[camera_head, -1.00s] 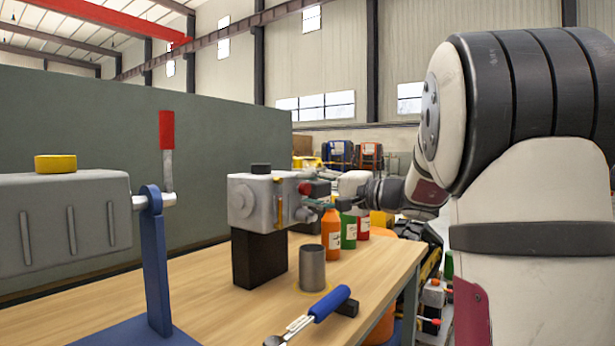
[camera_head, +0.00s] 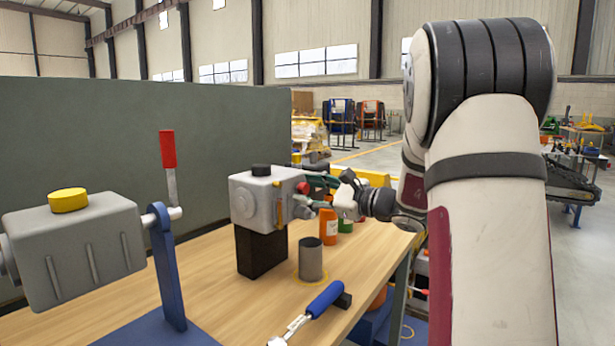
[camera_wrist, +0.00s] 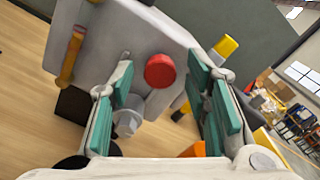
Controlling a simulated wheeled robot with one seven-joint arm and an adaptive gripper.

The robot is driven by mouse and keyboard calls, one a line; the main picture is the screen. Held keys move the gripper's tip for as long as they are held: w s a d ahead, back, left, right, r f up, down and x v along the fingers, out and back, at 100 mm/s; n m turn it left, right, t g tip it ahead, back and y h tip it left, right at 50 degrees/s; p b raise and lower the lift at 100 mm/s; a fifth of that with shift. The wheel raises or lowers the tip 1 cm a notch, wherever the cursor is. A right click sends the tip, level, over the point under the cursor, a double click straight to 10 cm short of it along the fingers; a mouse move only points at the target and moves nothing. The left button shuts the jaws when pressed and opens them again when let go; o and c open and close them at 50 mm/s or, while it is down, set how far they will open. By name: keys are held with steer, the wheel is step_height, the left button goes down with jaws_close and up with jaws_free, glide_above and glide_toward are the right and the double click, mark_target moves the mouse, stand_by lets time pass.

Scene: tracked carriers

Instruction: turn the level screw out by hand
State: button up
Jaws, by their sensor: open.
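The grey housing (camera_head: 258,200) stands on a black block (camera_head: 262,250) on the bench. In the wrist view, the housing face (camera_wrist: 105,40) carries a round red knob (camera_wrist: 160,70) and a grey hex-headed plug (camera_wrist: 126,123) below it. I cannot tell from the pictures which of these is the level screw. My gripper (camera_wrist: 160,78) is open, with its teal pads either side of the red knob; contact is not visible. The left finger stands close beside the grey plug. In the head view, my gripper (camera_head: 316,193) is at the housing's right side.
A red-handled crank unit (camera_head: 75,250) is at left. Bare bench lies between.

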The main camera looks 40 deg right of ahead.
steer(key=m+p, duration=0.5)
steer(key=shift+s+r, duration=0.1)
steer(key=shift+r, duration=0.15)
steer(key=shift+m+p, duration=0.6)
steer(key=shift+p, duration=0.1)
steer(key=shift+f+m, duration=0.2)
steer(key=shift+m, duration=0.1)
